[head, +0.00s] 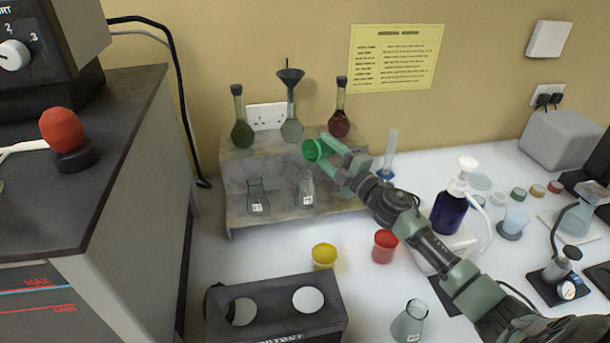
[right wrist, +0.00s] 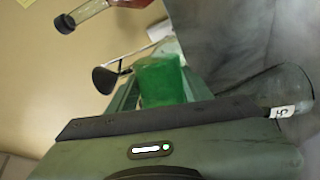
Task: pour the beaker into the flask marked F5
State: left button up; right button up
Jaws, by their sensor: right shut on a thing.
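My right gripper (head: 333,156) is shut on a green beaker (head: 312,149), in front of the rack's upper level. The beaker looks tilted, its mouth turned left in the head view; it also shows between the fingers in the right wrist view (right wrist: 160,80). Two clear conical flasks stand on the rack's lower level, a left one (head: 256,197) and a right one (head: 306,190), with labels too small to read in the head view. A clear flask in the right wrist view (right wrist: 285,88) has a sideways label that seems to read 5. No pouring stream shows. My left gripper is out of view.
The grey stepped rack (head: 275,217) holds stoppered flasks and a flask with a black funnel (head: 291,77) on top. A yellow cup (head: 324,255), a red cup (head: 385,245) and another conical flask (head: 410,322) stand in front. A black block (head: 262,320) is nearest.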

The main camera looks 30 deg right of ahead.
jog(key=shift+f+n+b, duration=0.1)
jog(key=shift+n+b, duration=0.2)
jog(key=shift+s+a+r+n+y+b, duration=0.15)
jog(key=shift+r+n, duration=0.1)
jog(key=shift+n, duration=0.4)
jog(key=shift+w+a+r+n+y+b, duration=0.1)
jog(key=shift+a+r+n+y+b, duration=0.1)
jog(key=shift+n, duration=0.45)
dwell(0.4)
